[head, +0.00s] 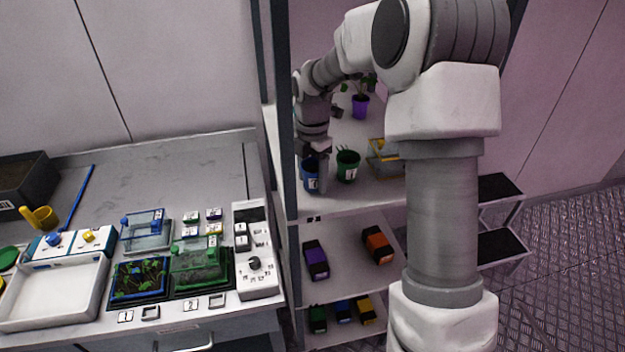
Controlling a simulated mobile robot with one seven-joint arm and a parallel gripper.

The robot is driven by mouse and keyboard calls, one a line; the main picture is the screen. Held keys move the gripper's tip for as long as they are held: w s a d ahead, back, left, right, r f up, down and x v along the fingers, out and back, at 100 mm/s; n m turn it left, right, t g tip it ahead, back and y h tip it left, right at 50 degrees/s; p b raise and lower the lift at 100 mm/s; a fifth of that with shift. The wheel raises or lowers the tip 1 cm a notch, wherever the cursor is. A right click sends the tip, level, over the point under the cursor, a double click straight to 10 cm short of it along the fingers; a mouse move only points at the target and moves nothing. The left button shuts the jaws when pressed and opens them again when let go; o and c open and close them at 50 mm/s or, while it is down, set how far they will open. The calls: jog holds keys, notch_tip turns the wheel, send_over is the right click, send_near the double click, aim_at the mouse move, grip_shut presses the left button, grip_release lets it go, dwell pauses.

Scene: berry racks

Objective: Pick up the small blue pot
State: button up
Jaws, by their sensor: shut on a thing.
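The small blue pot (310,174) is on the upper shelf level of the rack at its left side, close behind the rack's front post. It has a pale label on its side. My gripper (318,170) reaches down over it from above and is shut on it, apparently at its rim. The fingers overlap the pot and partly hide it. I cannot tell whether the pot touches the shelf.
A green pot (347,165) stands just right of the blue pot. A yellow and grey box (385,157) is farther right, and a purple pot (360,106) with a plant stands behind. Coloured boxes sit on the lower shelves. A cluttered bench (190,185) is at the left.

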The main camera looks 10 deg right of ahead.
notch_tip(320, 180, up, 3)
jog(key=shift+f, duration=0.15)
jog(key=s+d+r+b, duration=0.1)
jog(key=s+d+r, duration=0.6)
jog(key=s+d, duration=0.1)
jog(key=shift+s+r, duration=0.15)
jog(key=shift+s, duration=0.2)
